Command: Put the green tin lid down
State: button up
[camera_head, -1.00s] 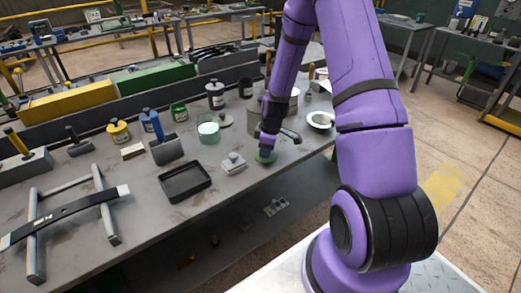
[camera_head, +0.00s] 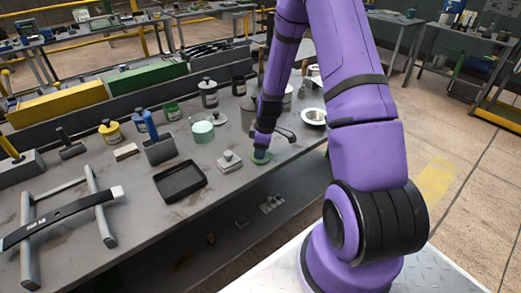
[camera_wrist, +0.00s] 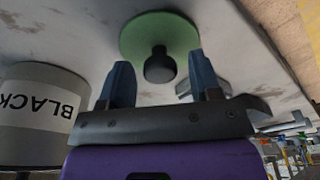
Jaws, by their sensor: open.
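The green tin lid (camera_head: 261,157) lies flat on the grey workbench near its front edge. In the wrist view the lid (camera_wrist: 160,35) is a green disc with a dark round knob (camera_wrist: 159,66). My gripper (camera_head: 261,148) is just above the lid. In the wrist view my gripper's two blue fingers (camera_wrist: 162,80) stand apart, one on each side of the knob, with gaps between them and it. My gripper is open and holds nothing. Part of the lid is hidden behind my gripper in the head view.
A grey tin labelled BLACK (camera_wrist: 38,110) stands left in the wrist view. On the workbench (camera_head: 130,220), a small grey block (camera_head: 229,162), a black tray (camera_head: 180,181) and a glass jar (camera_head: 202,129) stand left of my gripper. A white bowl (camera_head: 314,116) is at right.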

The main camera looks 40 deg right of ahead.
jog(key=s+a+r+m+h, duration=0.1)
jog(key=s+a+r, duration=0.1)
jog(key=r, duration=0.9)
jog(key=s+a+r+m, duration=0.1)
jog(key=s+r, duration=0.1)
jog(key=r, duration=1)
jog(key=s+a+r+m+t, duration=0.2)
jog(key=s+a+r, duration=0.3)
jog(key=s+r, duration=0.4)
jog(key=s+a+r+m+t, duration=0.2)
jog(key=s+a+r+m, duration=0.3)
jog(key=s+r, duration=0.4)
jog(key=s, duration=0.4)
jog(key=shift+s+r, duration=0.3)
jog(key=shift+r, duration=0.05)
